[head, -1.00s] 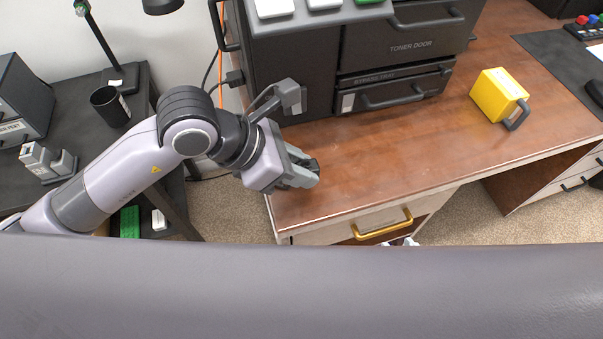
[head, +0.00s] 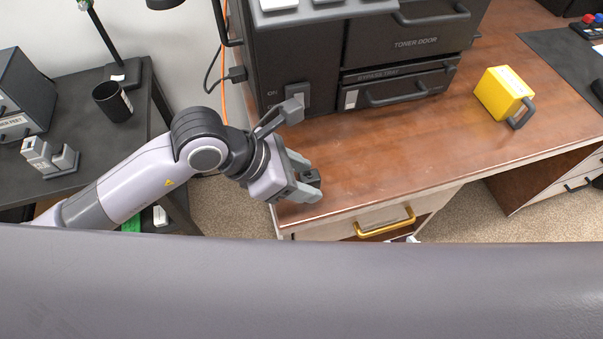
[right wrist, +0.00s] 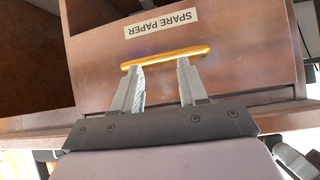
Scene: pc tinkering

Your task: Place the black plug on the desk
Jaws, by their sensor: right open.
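The black plug (head: 311,177) is a small dark block between the fingertips of my left gripper (head: 307,181). That gripper is shut on it above the near left corner of the brown desk (head: 420,155). I cannot tell whether the plug touches the desk top. The fingers hide part of the plug. My right gripper (right wrist: 160,66) is open in the right wrist view. Its two fingertips are apart at the gold handle (right wrist: 165,57) of a drawer labelled SPARE PAPER; I cannot tell whether they touch it.
A large dark printer (head: 290,60) stands at the back left of the desk. A yellow block with a dark handle (head: 500,92) sits at the right. The desk between them is clear. A dark side table (head: 75,120) with a black cup (head: 112,101) is at the left.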

